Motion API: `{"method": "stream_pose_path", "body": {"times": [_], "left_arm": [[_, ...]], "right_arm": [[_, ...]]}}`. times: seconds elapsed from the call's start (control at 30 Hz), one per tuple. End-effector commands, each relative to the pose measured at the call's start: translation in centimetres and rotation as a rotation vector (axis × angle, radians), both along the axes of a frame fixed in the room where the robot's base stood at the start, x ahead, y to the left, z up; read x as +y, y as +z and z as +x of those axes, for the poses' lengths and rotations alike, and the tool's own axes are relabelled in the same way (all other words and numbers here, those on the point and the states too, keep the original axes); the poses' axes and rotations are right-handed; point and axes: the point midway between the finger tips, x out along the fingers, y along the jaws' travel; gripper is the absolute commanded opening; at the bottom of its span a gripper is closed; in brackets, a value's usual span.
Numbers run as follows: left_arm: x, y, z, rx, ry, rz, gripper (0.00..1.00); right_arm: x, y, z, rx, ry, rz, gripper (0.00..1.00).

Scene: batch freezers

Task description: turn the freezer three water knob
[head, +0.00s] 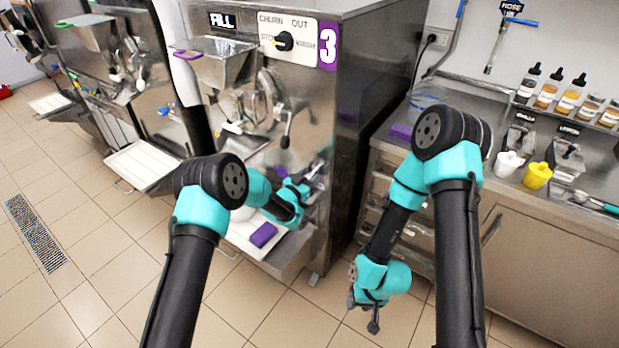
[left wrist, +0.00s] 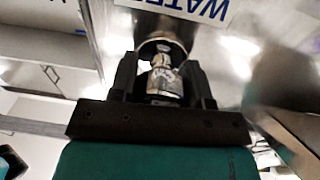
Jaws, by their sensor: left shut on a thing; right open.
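Freezer three (head: 340,110) is a steel machine with a purple "3" label at its top right. My left gripper (head: 308,188) is at the lower front of this freezer, below its dispensing spout. In the left wrist view my left gripper (left wrist: 162,85) has its two dark fingers on either side of a small metal water knob (left wrist: 165,80), shut on it. A "WATER" label (left wrist: 185,8), upside down, is just beyond the knob. In the head view the knob is too small and covered to make out. My right gripper (head: 369,312) hangs open and empty over the floor, right of the freezer.
A white tray (head: 245,240) with a purple sponge (head: 263,234) is under the left gripper. A steel counter (head: 560,215) with bottles and cups stands at the right. Other freezers stand at the left. The tiled floor in front is clear.

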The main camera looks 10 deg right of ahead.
Motion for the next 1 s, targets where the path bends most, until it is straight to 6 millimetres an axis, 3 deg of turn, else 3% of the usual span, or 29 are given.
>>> {"method": "stream_pose_path", "body": {"times": [0.4,0.97,1.0], "left_arm": [[-0.04,-0.07,-0.06,0.188,-0.001,-0.186,0.20],[-0.03,-0.09,-0.07,0.221,-0.001,-0.218,0.20],[-0.02,-0.08,-0.06,0.220,-0.001,-0.218,0.46]], "right_arm": [[0.00,0.00,0.00,0.000,0.000,0.000,0.43],[0.00,0.00,0.00,0.000,0.000,0.000,0.43],[0.00,0.00,0.00,0.000,0.000,0.000,0.43]]}}
